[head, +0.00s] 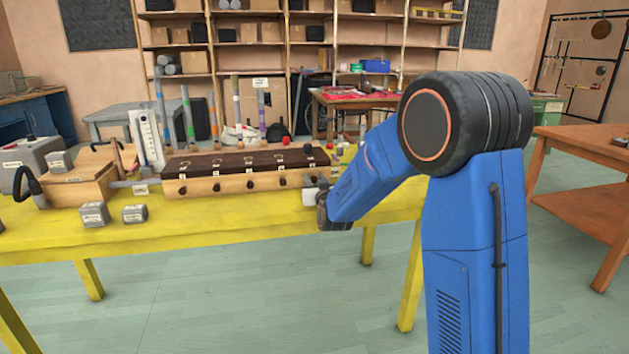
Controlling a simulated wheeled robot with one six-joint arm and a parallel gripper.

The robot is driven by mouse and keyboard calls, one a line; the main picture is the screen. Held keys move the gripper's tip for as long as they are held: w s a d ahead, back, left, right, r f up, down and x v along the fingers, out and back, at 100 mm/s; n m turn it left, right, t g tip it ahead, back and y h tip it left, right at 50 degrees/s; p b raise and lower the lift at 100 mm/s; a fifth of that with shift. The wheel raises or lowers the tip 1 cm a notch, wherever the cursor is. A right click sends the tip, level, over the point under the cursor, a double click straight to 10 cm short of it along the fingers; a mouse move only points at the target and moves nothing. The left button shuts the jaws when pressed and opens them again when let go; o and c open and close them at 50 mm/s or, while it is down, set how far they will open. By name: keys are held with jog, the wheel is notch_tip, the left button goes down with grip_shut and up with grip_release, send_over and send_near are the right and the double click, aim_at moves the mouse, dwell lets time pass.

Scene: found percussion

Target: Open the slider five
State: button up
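A long wooden box (232,186) with a dark top (240,163) lies on the yellow table (270,219). Several dark knobs sit in a row along its front face, and small pegs show along its top. No number on them is readable, so I cannot tell by label which is slider five. The rightmost front knob (306,179) is at the box's right end. My gripper (317,194) is in front of that right end, close to this knob. Its fingers are small and partly hidden by my arm; I cannot tell whether they touch the knob.
Two grey blocks (94,214) (134,213) lie near the table's front edge, left of the box. A wooden case (78,180) stands at the left. Coloured tubes (187,112) stand behind the box. The table front between the blocks and my gripper is clear.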

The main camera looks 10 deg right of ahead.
grip_shut()
jog(key=shift+s, duration=1.45)
jog(key=shift+o, duration=1.6)
grip_release()
jog(key=s, duration=1.7)
jog(key=shift+s, duration=0.2)
